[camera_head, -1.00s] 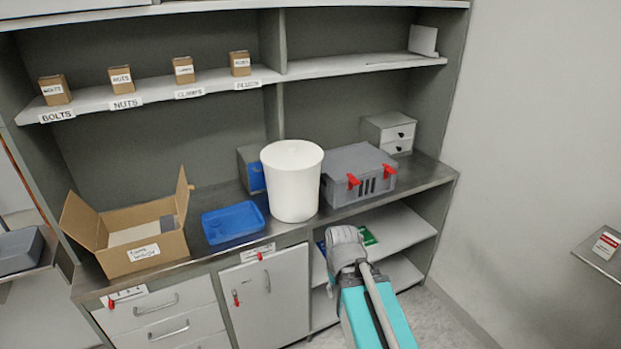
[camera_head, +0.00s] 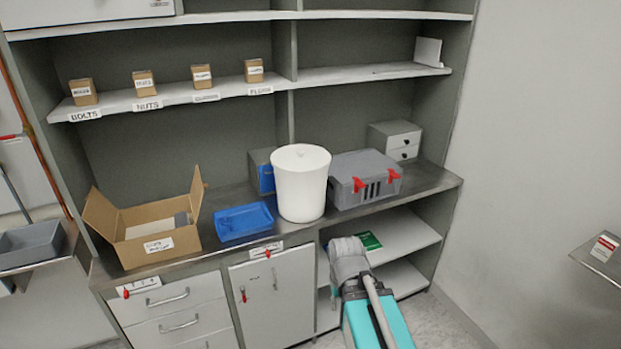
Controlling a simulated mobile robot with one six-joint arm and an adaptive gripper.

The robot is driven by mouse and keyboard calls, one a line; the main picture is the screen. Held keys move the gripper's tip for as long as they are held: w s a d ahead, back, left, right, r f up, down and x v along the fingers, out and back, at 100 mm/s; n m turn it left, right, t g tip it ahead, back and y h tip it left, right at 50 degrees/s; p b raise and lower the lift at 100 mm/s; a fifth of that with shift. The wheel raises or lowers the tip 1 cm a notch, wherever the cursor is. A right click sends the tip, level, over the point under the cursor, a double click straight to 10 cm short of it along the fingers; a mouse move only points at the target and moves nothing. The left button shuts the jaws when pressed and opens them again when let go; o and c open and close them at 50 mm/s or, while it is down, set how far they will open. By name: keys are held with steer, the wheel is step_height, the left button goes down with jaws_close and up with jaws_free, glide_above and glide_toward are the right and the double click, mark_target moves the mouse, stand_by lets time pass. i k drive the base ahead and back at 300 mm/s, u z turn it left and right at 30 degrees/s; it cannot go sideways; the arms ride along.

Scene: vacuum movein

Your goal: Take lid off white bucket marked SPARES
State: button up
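A white bucket (camera_head: 301,192) stands upright on the grey worktop, between a blue tray and a grey case. Its white lid (camera_head: 300,155) sits on top, with a small knob in the middle. No SPARES marking can be read on the side that shows. My teal and grey arm reaches up from the bottom of the view, below and right of the bucket, in front of the lower shelves. Its fingers cannot be made out, and nothing of mine touches the bucket.
The blue tray (camera_head: 243,222) is left of the bucket, and an open cardboard box (camera_head: 150,250) is farther left. The grey case (camera_head: 364,182) with red latches is close on the right. A shelf (camera_head: 330,76) with small labelled boxes runs above. The worktop's right end (camera_head: 436,180) is clear.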

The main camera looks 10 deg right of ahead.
mark_target(296, 158)
steer(key=u, duration=0.1)
steer(key=i, duration=0.95)
steer(key=z, duration=0.05)
